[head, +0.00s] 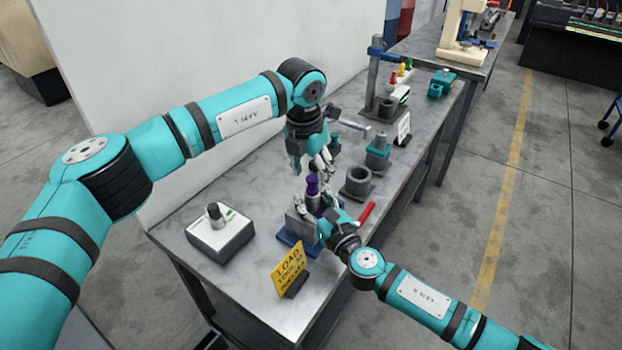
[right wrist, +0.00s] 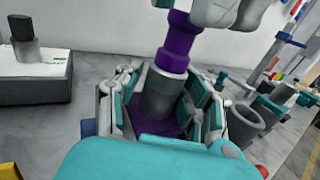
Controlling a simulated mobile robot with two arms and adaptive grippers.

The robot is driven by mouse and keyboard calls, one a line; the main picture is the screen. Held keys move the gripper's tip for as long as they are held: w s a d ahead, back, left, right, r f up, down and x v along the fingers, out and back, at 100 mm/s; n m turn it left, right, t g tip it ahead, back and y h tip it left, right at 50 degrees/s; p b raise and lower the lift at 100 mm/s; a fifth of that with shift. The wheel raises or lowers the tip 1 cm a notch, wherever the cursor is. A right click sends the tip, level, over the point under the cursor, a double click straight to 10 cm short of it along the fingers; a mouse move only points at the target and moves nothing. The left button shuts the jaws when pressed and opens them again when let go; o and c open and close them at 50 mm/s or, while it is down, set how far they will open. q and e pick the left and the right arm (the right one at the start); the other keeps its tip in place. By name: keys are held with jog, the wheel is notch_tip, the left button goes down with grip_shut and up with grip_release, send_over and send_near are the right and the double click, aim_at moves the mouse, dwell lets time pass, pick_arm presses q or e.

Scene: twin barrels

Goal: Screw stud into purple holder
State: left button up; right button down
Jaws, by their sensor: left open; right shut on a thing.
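The purple holder (head: 312,185) stands upright near the table's front edge. In the right wrist view it has a grey cylindrical body, a purple base and a purple collar (right wrist: 172,60). A narrower purple neck rises above the collar, with a bit of teal at the picture's top edge. My right gripper (head: 314,208) is shut on the holder; its fingers flank the grey body in its wrist view (right wrist: 168,108). My left gripper (head: 314,165) is open just above the holder, its fingers pointing down. Its fingers partly show in the right wrist view (right wrist: 225,12). I cannot tell the stud apart from the holder's top.
A grey box with a knob (head: 219,235) stands left, a yellow sign (head: 289,266) in front. A post stand (head: 373,80) is farther back. The table's left middle is clear.

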jog(key=shift+w+d+r, duration=0.15)
pick_arm(q)
notch_tip(320, 180, up, 9)
jog(key=s, duration=0.1)
jog(key=shift+a, duration=0.4)
jog(key=shift+s, duration=0.1)
pick_arm(e)
jog(key=c, duration=0.6)
grip_release()
pick_arm(q)
jog(key=shift+d+f, duration=0.1)
pick_arm(e)
jog(key=shift+s, duration=0.25)
jog(key=v, duration=1.1)
jog(key=shift+s+d, duration=0.25)
